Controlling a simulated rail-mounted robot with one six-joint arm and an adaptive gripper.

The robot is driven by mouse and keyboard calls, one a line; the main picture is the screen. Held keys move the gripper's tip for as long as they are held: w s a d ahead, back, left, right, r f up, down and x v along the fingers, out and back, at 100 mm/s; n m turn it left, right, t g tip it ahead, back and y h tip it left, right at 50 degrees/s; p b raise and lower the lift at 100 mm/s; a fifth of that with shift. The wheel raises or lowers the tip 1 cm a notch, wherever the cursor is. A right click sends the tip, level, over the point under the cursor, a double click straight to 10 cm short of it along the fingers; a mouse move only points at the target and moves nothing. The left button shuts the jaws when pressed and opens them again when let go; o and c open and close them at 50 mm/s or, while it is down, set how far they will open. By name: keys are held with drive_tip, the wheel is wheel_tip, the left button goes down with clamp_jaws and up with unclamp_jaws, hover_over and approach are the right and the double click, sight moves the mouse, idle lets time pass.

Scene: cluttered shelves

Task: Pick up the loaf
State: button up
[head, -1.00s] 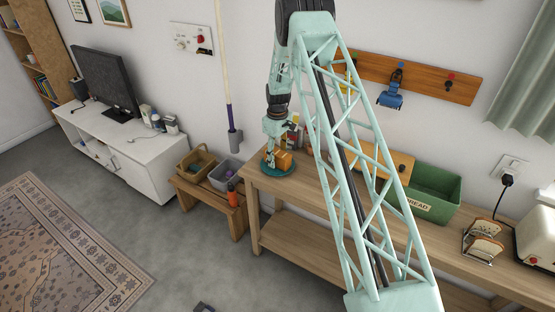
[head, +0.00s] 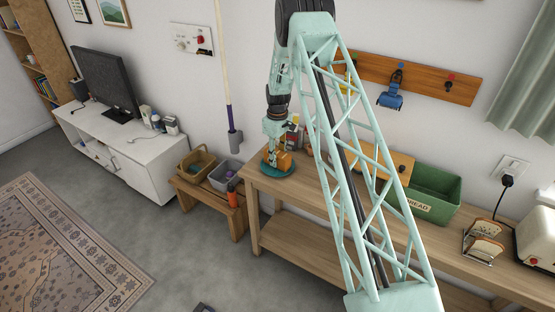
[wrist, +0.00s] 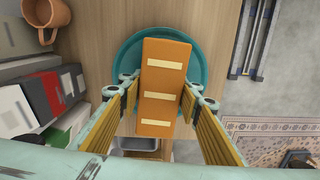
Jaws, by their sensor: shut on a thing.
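The loaf (wrist: 163,85) is an orange-brown block with pale stripes across its top. In the wrist view it lies between the two fingers of my gripper (wrist: 163,90), which is shut on its sides. A round teal plate (wrist: 129,57) is beneath the loaf; I cannot tell whether the loaf touches it. In the head view the loaf (head: 284,161) and the teal plate (head: 268,170) are at the left end of the wooden table, under my gripper (head: 276,150). My arm's lattice hides part of the table.
A green bread bin (head: 437,193), a toast rack (head: 484,243) and a toaster (head: 538,238) stand along the table to the right. In the wrist view, boxes (wrist: 38,100) and a terracotta mug (wrist: 47,14) are left of the plate. A low bench (head: 209,196) with baskets stands beside the table.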

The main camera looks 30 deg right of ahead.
sight(278, 153)
drive_tip(key=shift+r, duration=0.1)
drive_tip(key=shift+r, duration=1.75)
drive_tip(key=s+r+b, duration=0.1)
drive_tip(key=s, duration=1.5)
drive_tip(key=shift+d+r+b, duration=0.15)
drive_tip(key=shift+b, duration=0.25)
